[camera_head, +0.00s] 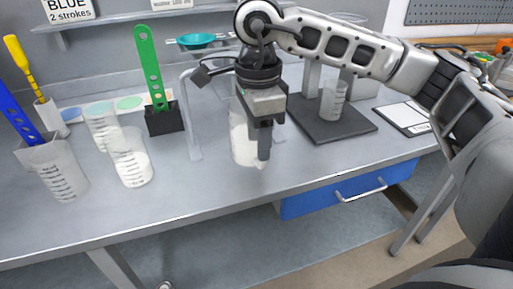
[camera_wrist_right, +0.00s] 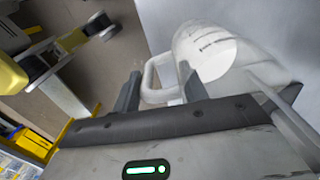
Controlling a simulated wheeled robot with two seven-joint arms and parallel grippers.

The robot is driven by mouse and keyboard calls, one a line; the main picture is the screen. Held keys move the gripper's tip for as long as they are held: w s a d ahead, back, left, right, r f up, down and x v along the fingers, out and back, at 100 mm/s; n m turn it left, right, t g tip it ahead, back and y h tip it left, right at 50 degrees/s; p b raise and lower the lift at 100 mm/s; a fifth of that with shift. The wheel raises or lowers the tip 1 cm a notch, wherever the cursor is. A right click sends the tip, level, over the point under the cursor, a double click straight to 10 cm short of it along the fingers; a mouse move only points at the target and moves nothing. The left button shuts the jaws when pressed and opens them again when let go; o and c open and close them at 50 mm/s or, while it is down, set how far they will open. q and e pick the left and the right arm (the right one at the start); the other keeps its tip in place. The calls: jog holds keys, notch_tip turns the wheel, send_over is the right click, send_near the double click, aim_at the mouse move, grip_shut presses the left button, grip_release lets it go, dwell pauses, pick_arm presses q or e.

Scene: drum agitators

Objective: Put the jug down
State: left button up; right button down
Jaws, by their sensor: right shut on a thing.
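My right gripper (camera_head: 264,148) points down near the table's front edge, in front of a clear jug (camera_head: 240,142) with white contents. The right wrist view shows the jug (camera_wrist_right: 207,48) with its pale loop handle (camera_wrist_right: 151,76) between the two fingers of this gripper (camera_wrist_right: 160,88). The gripper is shut on that handle. In the head view the gripper hides the handle and part of the jug. I cannot tell whether the jug's base touches the table (camera_head: 205,200). My left gripper is not in view.
Clear beakers (camera_head: 133,168) stand left of the jug. A green paddle (camera_head: 152,70) stands in a black holder, with blue (camera_head: 20,112) and yellow (camera_head: 22,60) ones further left. A dark plate (camera_head: 330,128) bears a beaker at right.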

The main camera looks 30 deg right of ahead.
jog(key=f, duration=0.3)
jog(key=shift+w+a+f+p, duration=0.1)
jog(key=shift+w+f+p, duration=0.15)
jog(key=shift+p, duration=0.1)
jog(key=shift+f, duration=0.1)
jog(key=shift+f, duration=0.15)
jog(key=c, duration=0.9)
grip_release()
jog(key=shift+s, duration=0.1)
jog(key=shift+o, duration=0.7)
